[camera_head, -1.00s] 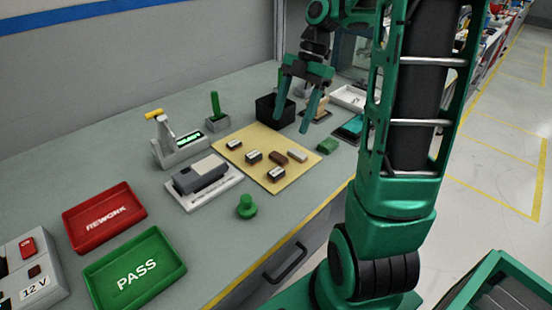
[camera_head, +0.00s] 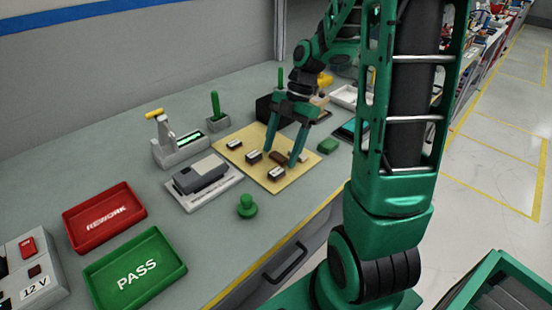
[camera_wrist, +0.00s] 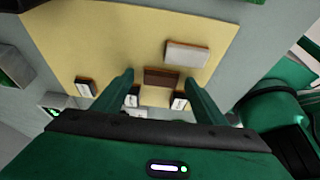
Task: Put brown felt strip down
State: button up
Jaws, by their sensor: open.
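The brown felt strip (camera_wrist: 161,77) lies on the tan mat (camera_wrist: 100,30). In the head view the brown strip (camera_head: 280,159) is partly covered by my fingers. My gripper (camera_head: 280,158) is open, pointing down over the mat. In the wrist view my fingertips (camera_wrist: 158,79) stand apart, one to each side of the brown strip. Nothing is held, and I cannot tell how high the tips are above the mat.
A whitish strip (camera_wrist: 187,53) lies close to the brown one. Several small labelled dark blocks lie on the mat, such as one at its front (camera_head: 275,174). A grey device (camera_head: 203,175), green knob (camera_head: 247,206), red REWORK tray (camera_head: 83,236) and green PASS tray (camera_head: 95,285) stand nearby.

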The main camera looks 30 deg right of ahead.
jog(key=c, duration=1.2)
jog(key=shift+r, duration=0.15)
